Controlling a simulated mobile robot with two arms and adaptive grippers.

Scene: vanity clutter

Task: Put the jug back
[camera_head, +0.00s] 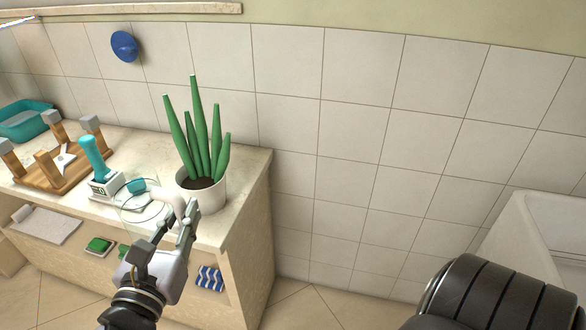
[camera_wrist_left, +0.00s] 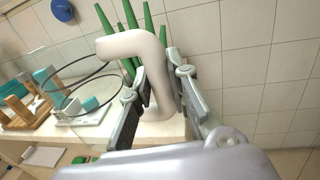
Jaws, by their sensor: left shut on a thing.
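The jug has a clear body with a thin dark rim and a pale handle. In the head view its body (camera_head: 146,208) shows faintly over the counter's front edge, just left of the potted plant. In the left wrist view the handle (camera_wrist_left: 135,45) is large and near. My left gripper (camera_head: 183,218) is shut on the handle, with one finger on each side of it. Its fingers also show in the left wrist view (camera_wrist_left: 158,92). I cannot tell whether the jug's base touches the counter. My right gripper is out of view.
A green plant in a white pot (camera_head: 211,193) stands close behind the gripper. A white holder (camera_head: 106,186) with a teal-handled item, a wooden rack (camera_head: 50,172) and a teal basin (camera_head: 25,122) stand farther left. A towel (camera_head: 45,225) lies on the lower shelf. A white tub (camera_head: 540,235) is at right.

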